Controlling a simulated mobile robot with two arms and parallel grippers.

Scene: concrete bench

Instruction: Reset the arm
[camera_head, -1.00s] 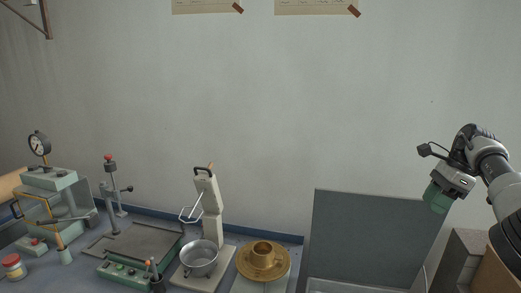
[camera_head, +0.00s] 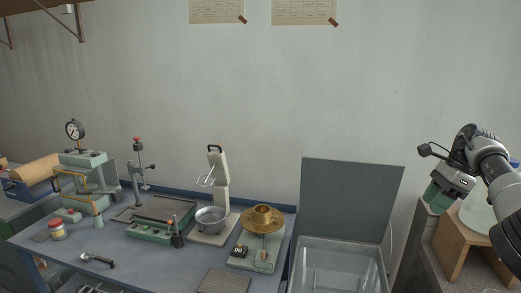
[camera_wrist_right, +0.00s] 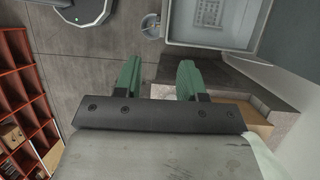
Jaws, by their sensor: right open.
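My right arm comes in from the right edge in the head view, raised above the level of the bench. Its gripper (camera_head: 437,197) has green fingers and hangs in front of the wall, to the right of the grey upright panel. In the right wrist view the gripper (camera_wrist_right: 160,82) shows two green fingers standing well apart with nothing between them. The right gripper is open and empty. My left arm and gripper are not in view.
A blue bench (camera_head: 190,262) carries a press with a dial gauge (camera_head: 74,129), a steel bowl (camera_head: 211,219) and a brass part (camera_head: 262,217). A clear-walled bin (camera_head: 340,270) stands right of it. A wooden stand (camera_head: 462,245) is close to the right arm. Red shelving (camera_wrist_right: 18,105) stands at left in the wrist view.

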